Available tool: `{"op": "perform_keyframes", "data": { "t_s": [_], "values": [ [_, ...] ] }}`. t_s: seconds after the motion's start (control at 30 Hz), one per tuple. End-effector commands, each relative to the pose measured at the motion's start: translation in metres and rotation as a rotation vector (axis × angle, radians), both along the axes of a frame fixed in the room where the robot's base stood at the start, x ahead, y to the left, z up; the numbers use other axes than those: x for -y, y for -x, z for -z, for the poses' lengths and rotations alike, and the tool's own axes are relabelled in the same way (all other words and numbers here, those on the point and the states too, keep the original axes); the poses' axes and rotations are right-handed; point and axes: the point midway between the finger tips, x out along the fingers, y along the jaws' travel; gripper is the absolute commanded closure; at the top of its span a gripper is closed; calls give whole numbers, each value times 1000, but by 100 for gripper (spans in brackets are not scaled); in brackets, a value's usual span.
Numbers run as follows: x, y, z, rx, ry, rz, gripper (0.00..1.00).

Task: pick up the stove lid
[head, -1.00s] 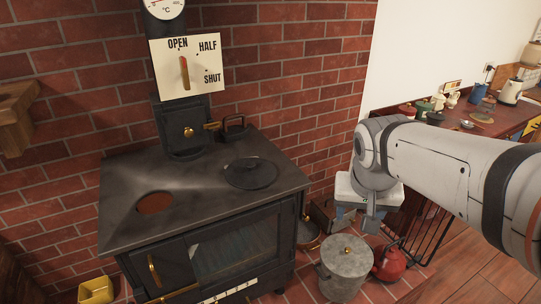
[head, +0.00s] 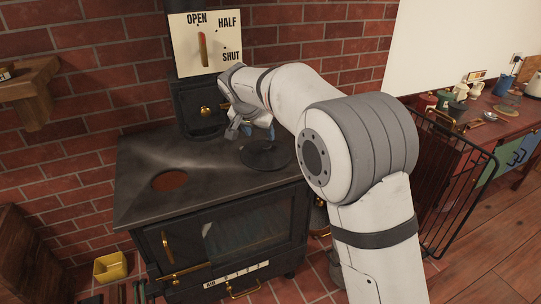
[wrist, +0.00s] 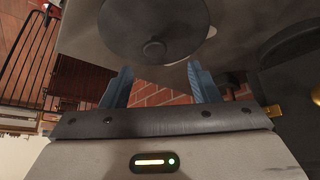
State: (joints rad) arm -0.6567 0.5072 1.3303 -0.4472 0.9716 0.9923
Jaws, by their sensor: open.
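The stove lid is a round black disc (head: 266,156) lying flat on the right part of the black stove top (head: 138,190). In the wrist view the lid (wrist: 120,22) fills the upper middle, with a small round knob (wrist: 154,50) on it. My gripper (head: 259,131) is above the lid and apart from it, partly hiding it in the head view. In the wrist view the blue fingers of my gripper (wrist: 160,78) are spread wide with nothing between them. The knob lies beyond the fingertips, roughly in line with the gap.
A round opening (head: 169,181) shows reddish at the stove top's left. The flue with a brass knob (head: 206,110) stands close behind my gripper, below the OPEN/HALF/SHUT plate (head: 214,50). A yellow container (head: 110,267) stands on the floor at left. A black guard (head: 455,190) stands at right.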

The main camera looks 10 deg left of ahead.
Motion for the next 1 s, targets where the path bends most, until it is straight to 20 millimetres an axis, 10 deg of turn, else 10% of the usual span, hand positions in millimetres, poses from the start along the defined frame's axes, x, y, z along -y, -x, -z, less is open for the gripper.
{"op": "perform_keyframes", "data": {
  "t_s": [0.5,1.0],
  "values": [
    [10,-28,58,-3,1,0,45],
    [10,-30,62,-1,0,-2,62]
  ]
}}
